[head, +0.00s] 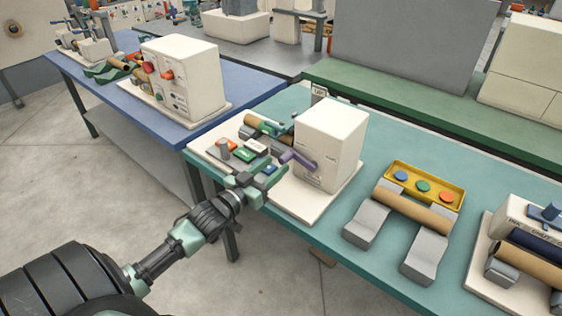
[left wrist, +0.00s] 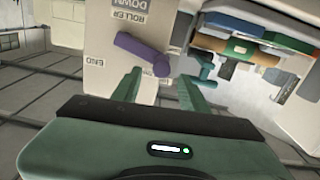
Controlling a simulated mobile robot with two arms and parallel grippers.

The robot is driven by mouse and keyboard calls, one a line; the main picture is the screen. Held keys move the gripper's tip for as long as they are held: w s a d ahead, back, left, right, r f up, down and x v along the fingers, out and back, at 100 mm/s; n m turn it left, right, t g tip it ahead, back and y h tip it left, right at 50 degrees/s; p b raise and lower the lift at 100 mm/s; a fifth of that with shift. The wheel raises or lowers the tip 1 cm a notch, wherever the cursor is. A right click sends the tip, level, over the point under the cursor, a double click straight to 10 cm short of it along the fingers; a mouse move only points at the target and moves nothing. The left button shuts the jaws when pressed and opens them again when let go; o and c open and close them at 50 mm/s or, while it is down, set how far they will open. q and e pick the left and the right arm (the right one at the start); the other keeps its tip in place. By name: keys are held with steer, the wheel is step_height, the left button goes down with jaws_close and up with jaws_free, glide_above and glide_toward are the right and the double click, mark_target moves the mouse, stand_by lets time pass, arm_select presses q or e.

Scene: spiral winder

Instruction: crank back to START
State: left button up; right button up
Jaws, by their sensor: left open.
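The winder is a white box (head: 330,145) on a pale base plate on the teal table. A purple crank (head: 298,160) sticks out from its front face; it also shows in the left wrist view (left wrist: 140,48), its rounded end just beyond the gap between my fingers. My left gripper (head: 270,170) is open and empty, close in front of the crank and apart from it as far as I can tell. In the left wrist view an upside-down label reads ROLLER DOWN (left wrist: 125,10), and END (left wrist: 98,62) is marked left of the crank. I cannot read a START mark.
A blue table (head: 230,80) stands behind left.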

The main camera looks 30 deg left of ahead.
arm_select(q)
steer(key=shift+s+a, duration=0.1)
steer(key=shift+s, duration=1.25)
